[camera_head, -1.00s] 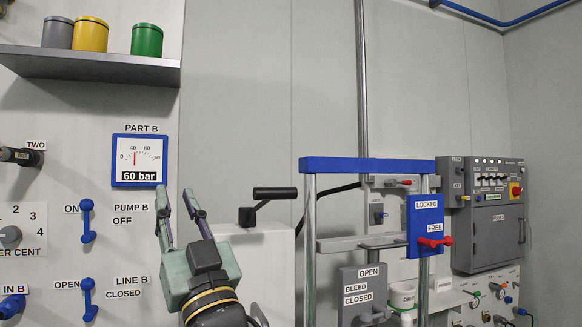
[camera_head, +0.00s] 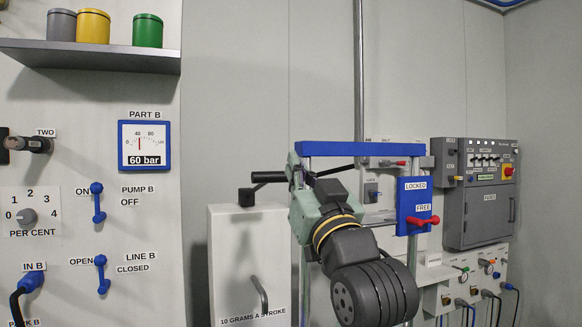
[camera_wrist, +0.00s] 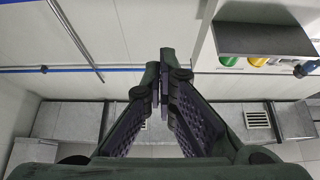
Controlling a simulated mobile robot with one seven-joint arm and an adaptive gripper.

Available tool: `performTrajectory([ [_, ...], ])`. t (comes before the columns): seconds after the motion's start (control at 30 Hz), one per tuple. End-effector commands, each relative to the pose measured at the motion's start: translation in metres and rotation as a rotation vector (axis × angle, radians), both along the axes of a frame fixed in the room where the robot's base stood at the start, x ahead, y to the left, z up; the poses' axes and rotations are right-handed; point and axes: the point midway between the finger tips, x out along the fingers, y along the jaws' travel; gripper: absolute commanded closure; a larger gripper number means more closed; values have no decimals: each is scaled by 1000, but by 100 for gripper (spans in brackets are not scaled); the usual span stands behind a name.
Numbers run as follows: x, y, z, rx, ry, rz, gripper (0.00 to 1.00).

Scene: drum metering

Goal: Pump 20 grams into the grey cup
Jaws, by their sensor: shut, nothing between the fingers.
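A grey cup-like can (camera_head: 61,26) stands at the left of a high shelf in the head view. A white cabinet (camera_head: 228,262) bears the label "10 GRAMS A STROKE". A black handle (camera_head: 268,177) sticks out at its top, and a grey curved handle (camera_head: 261,294) is on its front. My gripper (camera_head: 294,170) is just right of the black handle in the picture, and I cannot tell whether they touch. In the wrist view my gripper (camera_wrist: 161,78) has its fingers together with nothing between them. My arm hides part of the blue-topped frame.
Yellow (camera_head: 93,26) and green (camera_head: 148,31) cans share the shelf (camera_head: 90,58). A gauge (camera_head: 145,146) reads 60 bar. The blue PUMP B lever (camera_head: 98,203) and LINE B lever (camera_head: 102,274) are on the left panel. A red handle (camera_head: 423,221) is by FREE.

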Motion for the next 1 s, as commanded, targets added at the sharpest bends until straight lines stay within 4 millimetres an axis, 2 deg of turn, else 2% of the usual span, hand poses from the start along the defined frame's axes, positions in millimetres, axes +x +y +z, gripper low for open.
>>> performTrajectory([
  [0.4, 72, 25, 50, -1, 4, 3, 100],
  [0.43, 76, 26, 49, -1, 5, 1, 100],
  [0.5, 77, 25, 32, 0, 5, 0, 100],
  [0.7, 79, 26, 12, -1, 3, 0, 100],
  [1.0, 80, 26, 5, -1, 1, 1, 100],
])
